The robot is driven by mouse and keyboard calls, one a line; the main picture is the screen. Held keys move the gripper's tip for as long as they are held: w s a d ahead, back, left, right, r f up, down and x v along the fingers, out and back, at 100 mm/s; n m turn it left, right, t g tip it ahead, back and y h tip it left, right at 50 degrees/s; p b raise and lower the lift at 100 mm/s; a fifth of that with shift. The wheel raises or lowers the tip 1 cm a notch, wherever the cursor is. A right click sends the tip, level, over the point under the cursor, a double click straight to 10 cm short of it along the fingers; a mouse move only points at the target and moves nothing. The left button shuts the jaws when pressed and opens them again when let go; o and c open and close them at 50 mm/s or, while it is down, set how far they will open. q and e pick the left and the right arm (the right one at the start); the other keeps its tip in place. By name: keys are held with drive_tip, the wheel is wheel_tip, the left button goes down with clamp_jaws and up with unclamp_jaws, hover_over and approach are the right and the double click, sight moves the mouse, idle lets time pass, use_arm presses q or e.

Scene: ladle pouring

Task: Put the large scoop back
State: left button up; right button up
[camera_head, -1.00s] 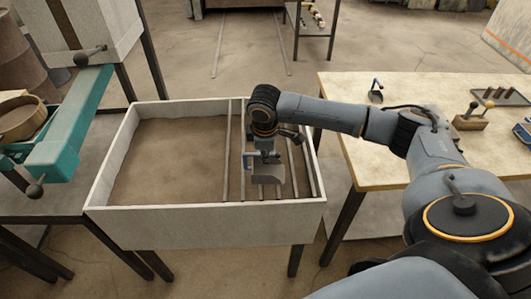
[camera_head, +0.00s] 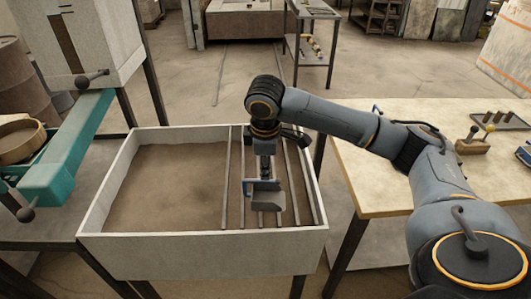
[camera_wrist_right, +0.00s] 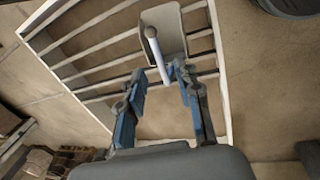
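The large scoop, a grey metal scoop (camera_head: 267,198), rests on the metal rails (camera_head: 287,165) at the right of the sand box. The wrist view shows its pale tray (camera_wrist_right: 170,28) and a light-blue handle (camera_wrist_right: 159,58) with a round knob. My right gripper (camera_head: 265,177) is directly above the scoop, pointing down. In the wrist view its two blue-grey fingers (camera_wrist_right: 160,85) are spread, with the handle's end between and beyond the tips, nearer the right-hand finger. I cannot tell whether that finger touches it. My left gripper is not in view.
The box's pale rim (camera_head: 200,240) surrounds the sand (camera_head: 170,185) and rails. A worktable (camera_head: 375,185) stands at right with a wooden block (camera_head: 472,147). A teal beam (camera_head: 65,160) and a round wooden sieve (camera_head: 20,141) are at left.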

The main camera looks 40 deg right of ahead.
drive_tip(key=r, duration=0.3)
drive_tip(key=s+r, duration=0.1)
drive_tip(key=r, duration=0.1)
drive_tip(key=shift+a+r, duration=0.1)
drive_tip(key=shift+a, duration=0.25)
drive_tip(key=shift+w, duration=0.1)
